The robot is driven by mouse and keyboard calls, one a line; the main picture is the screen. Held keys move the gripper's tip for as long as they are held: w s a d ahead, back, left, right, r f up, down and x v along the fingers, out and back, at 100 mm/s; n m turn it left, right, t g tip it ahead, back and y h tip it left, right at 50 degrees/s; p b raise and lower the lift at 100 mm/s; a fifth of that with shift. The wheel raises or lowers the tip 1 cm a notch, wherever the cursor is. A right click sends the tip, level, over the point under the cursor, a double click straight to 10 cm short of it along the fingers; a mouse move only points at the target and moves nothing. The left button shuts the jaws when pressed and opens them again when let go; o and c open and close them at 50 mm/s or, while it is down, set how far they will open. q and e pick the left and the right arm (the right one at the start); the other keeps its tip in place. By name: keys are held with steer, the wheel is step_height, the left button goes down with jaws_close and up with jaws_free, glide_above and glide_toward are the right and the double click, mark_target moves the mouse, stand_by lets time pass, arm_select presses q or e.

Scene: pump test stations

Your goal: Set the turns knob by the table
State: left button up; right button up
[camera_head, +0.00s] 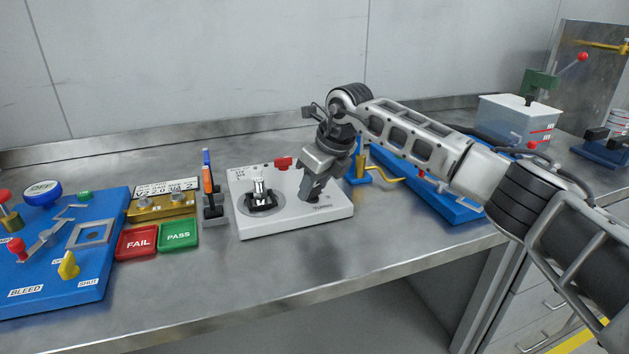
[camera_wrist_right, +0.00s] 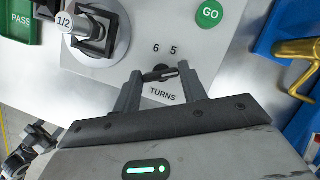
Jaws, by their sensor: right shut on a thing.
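The white test box (camera_head: 255,220) stands on the steel bench. The turns knob (camera_wrist_right: 160,73) is a small dark knob above the printed word TURNS, with the numbers 6 and 5 above it in the right wrist view. My right gripper (camera_head: 312,196) points down onto the box's right part. In the right wrist view its fingers (camera_wrist_right: 160,76) are shut on the knob, one on each side. The gripper hides the knob in the head view. A gold block with a printed card (camera_head: 163,201) reading about "V2 2.0 3/4 2" stands left of the box. My left gripper is not seen.
On the box are a clamped fitting (camera_wrist_right: 82,27) marked 1/2, a green GO button (camera_wrist_right: 209,14) and a red part (camera_head: 283,163). FAIL (camera_head: 137,242) and PASS (camera_head: 178,234) trays lie left. Blue panels flank the box. Bare bench lies in front.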

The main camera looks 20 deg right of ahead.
steer(key=shift+n+g+y, duration=0.3)
steer(key=shift+n, duration=0.6)
steer(key=o, duration=1)
steer(key=shift+d, duration=0.1)
steer(key=v, duration=1.6)
